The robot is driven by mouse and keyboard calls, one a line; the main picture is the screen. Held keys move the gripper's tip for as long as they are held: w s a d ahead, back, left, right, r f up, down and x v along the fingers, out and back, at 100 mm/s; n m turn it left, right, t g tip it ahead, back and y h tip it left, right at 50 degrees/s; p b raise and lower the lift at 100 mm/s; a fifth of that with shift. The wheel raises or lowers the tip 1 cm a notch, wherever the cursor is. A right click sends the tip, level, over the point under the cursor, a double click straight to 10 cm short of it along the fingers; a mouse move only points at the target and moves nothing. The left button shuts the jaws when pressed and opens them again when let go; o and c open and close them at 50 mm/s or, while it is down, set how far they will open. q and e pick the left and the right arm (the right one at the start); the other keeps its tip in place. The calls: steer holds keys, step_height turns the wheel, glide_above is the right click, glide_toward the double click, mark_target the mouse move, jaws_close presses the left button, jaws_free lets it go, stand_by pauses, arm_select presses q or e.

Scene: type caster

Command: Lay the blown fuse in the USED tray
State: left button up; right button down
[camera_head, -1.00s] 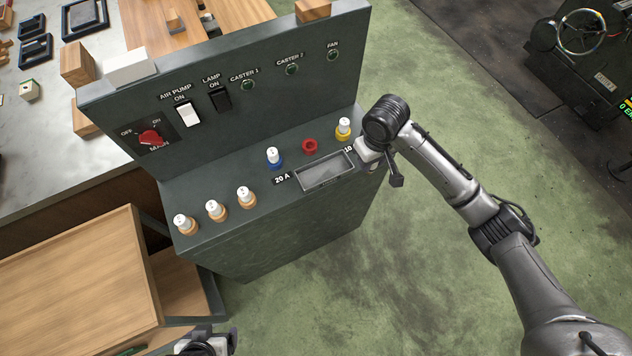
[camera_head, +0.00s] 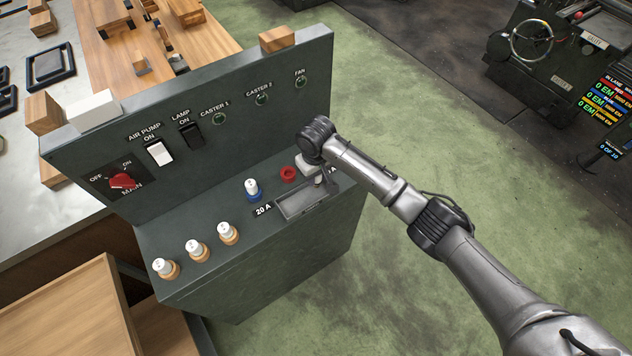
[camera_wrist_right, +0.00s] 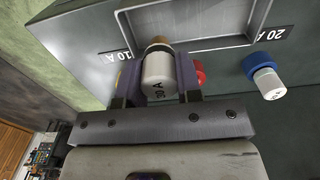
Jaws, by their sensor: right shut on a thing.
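In the head view the gripper is at the right end of this tray (camera_head: 283,213), beside an empty red socket (camera_head: 288,174). Whether the fuse touches the tray cannot be told. No USED lettering is readable. My left gripper is not in view.
A blue socket with a white fuse (camera_head: 252,188) stands left of the red one. Several orange-based fuses (camera_head: 196,250) line the left of the ledge. The upright panel (camera_head: 228,88) with switches and lamps rises behind. My right arm hides the ledge's right end.

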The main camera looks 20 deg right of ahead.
steer(key=shift+f, duration=2)
steer(key=shift+f, duration=0.1)
steer(key=c, duration=0.8)
jaws_free()
step_height(320, 180, up, 12)
steer(key=shift+r+p, duration=0.15)
steer(key=shift+p, duration=0.3)
